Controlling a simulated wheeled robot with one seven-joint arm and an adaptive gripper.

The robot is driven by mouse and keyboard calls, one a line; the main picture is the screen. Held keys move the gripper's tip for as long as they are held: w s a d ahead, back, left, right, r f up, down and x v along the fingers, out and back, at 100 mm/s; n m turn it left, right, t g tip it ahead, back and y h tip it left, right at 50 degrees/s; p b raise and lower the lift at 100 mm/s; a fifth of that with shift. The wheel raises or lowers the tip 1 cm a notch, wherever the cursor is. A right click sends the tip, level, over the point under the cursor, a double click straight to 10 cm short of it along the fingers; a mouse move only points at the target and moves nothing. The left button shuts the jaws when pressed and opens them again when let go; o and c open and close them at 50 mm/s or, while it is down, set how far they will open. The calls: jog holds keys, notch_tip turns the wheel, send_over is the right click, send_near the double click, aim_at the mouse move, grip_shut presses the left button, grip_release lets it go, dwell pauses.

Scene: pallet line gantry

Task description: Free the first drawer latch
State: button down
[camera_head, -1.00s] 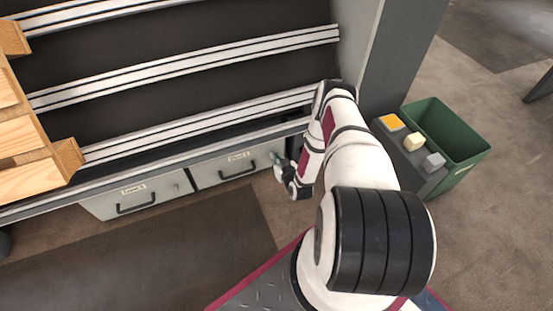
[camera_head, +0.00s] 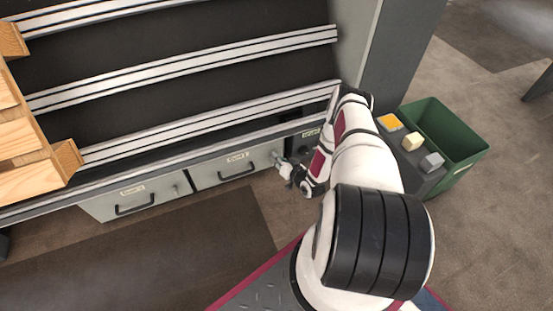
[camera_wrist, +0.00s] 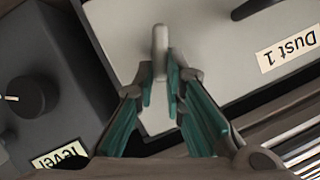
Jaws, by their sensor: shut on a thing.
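The drawer labelled "Dust 1" (camera_head: 232,171) is the right one of two grey drawers under the conveyor frame. Its front also shows in the wrist view (camera_wrist: 205,45), with the label upside down. A small pale latch lever (camera_wrist: 160,45) stands out from its front near the edge by the dark box. My gripper (camera_wrist: 160,88) is shut on the latch, with a fingertip on each side of it. In the head view my gripper (camera_head: 281,165) is small at the drawer's right end, and the latch is hard to make out there.
A dark box with a black knob (camera_wrist: 35,95) and a "level" label stands beside the drawer. The left drawer (camera_head: 135,198) has its own black handle. A green bin (camera_head: 460,140) and a ledge with coloured blocks (camera_head: 412,142) are at right.

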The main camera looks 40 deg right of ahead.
jog(key=m+t+y, duration=0.1)
jog(key=m, duration=0.1)
jog(key=f+m+t+y, duration=0.1)
jog(key=m, duration=0.2)
jog(key=d+f+m+t+y, duration=0.1)
jog(key=m, duration=0.2)
jog(key=shift+s+d, duration=0.1)
jog(key=shift+s, duration=0.1)
jog(key=shift+m, duration=0.3)
dwell(0.5)
jog(key=c, duration=1.7)
grip_release()
jog(key=shift+o, duration=0.2)
jog(key=s+d, duration=0.1)
jog(key=s, duration=1.1)
jog(key=shift+d+r, duration=0.2)
jog(key=shift+r, duration=0.1)
